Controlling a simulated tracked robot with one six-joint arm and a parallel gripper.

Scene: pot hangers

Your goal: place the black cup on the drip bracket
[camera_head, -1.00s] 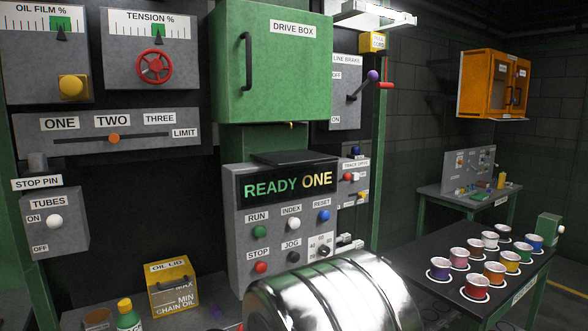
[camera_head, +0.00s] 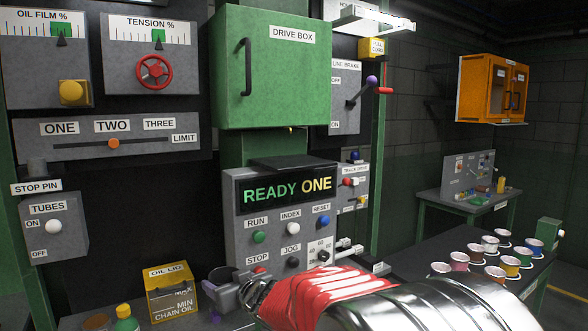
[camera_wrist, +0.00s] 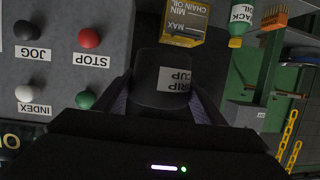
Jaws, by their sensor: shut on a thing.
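The black cup, labelled DRIP CUP (camera_wrist: 150,72), sits between the two dark fingers of my gripper (camera_wrist: 162,95) in the wrist view. The fingers press on its two sides and its label shows upside down. In the head view my gripper (camera_head: 228,288) is low, in front of the panel with buttons, between the yellow oil box and my arm. The dark cup (camera_head: 220,274) shows only in small part there. I cannot make out the drip bracket in either view.
The button panel (camera_head: 283,215) with RUN, STOP and JOG stands just behind my gripper. The yellow chain oil box (camera_head: 172,298) and a green bottle (camera_head: 126,318) stand to the left. A table with several paint cups (camera_head: 510,260) is at the right.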

